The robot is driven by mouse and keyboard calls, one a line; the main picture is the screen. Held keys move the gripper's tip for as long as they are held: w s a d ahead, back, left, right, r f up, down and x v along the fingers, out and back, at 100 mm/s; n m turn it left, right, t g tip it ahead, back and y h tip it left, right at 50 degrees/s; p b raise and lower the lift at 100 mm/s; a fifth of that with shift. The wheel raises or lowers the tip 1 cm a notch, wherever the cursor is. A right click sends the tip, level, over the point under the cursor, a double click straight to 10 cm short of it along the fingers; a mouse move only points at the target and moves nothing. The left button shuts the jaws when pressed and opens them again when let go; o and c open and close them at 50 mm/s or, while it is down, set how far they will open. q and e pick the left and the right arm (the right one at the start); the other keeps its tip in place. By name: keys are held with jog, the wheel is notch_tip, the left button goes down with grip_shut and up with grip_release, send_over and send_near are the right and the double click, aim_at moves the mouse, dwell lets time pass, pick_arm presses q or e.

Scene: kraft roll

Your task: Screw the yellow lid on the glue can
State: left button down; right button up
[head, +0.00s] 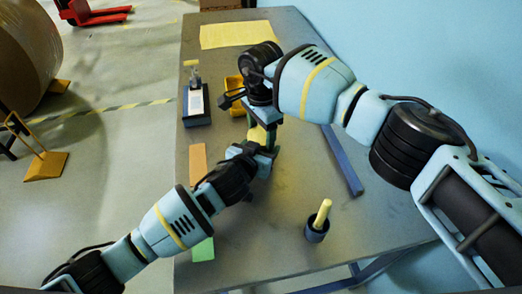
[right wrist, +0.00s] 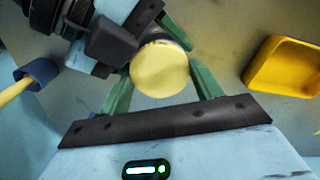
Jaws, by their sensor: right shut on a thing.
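In the head view the right gripper (head: 264,128) reaches down from above. My left gripper (head: 262,153) comes in from the side, lower down, and is shut on the can. The grippers hide most of the can, and I cannot tell how far the lid is seated.
A yellow bin (head: 233,84) stands just behind, and also shows in the right wrist view (right wrist: 284,68). A dark cup with a yellow stick (head: 318,222) stands at front right. A blue bar (head: 342,160), orange block (head: 198,164) and green block (head: 203,250) lie on the table.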

jog(key=shift+c, duration=0.5)
jog(key=shift+m, duration=1.7)
jog(key=o, duration=1.1)
jog(key=shift+s, duration=0.1)
pick_arm(q)
jog(key=shift+w+a, duration=0.1)
pick_arm(e)
jog(key=shift+r, duration=0.5)
pick_arm(q)
jog(key=shift+f, duration=0.1)
pick_arm(e)
jog(key=shift+r, duration=1.75)
jog(key=shift+c, duration=0.4)
